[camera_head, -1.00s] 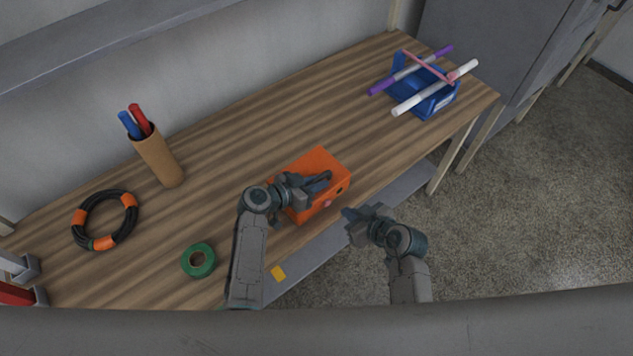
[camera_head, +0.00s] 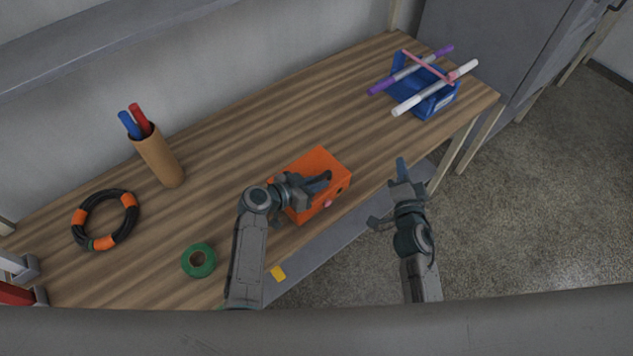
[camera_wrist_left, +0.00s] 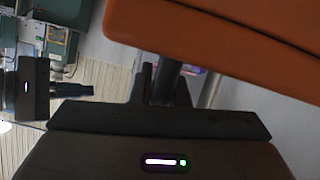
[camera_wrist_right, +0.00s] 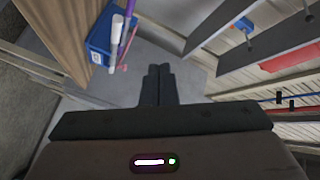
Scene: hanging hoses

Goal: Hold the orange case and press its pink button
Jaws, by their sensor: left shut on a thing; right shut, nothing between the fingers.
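The orange case (camera_head: 322,166) sits at the front edge of the wooden table in the head view. Its pink button (camera_head: 328,203) shows on the face towards me, with a dark round spot beside it. My left gripper (camera_head: 322,182) is shut on the case from its left side. The case also fills the upper right of the left wrist view (camera_wrist_left: 220,30). My right gripper (camera_head: 402,165) is shut and empty, to the right of the case and apart from it, its fingers pointing up in the picture. Its closed fingers show in the right wrist view (camera_wrist_right: 158,85).
A blue holder (camera_head: 438,102) with purple and white pens stands at the table's far right. A brown pen cup (camera_head: 158,160), a black and orange cable ring (camera_head: 78,217) and green tape (camera_head: 198,272) lie left. The table (camera_head: 270,120) behind the case is clear.

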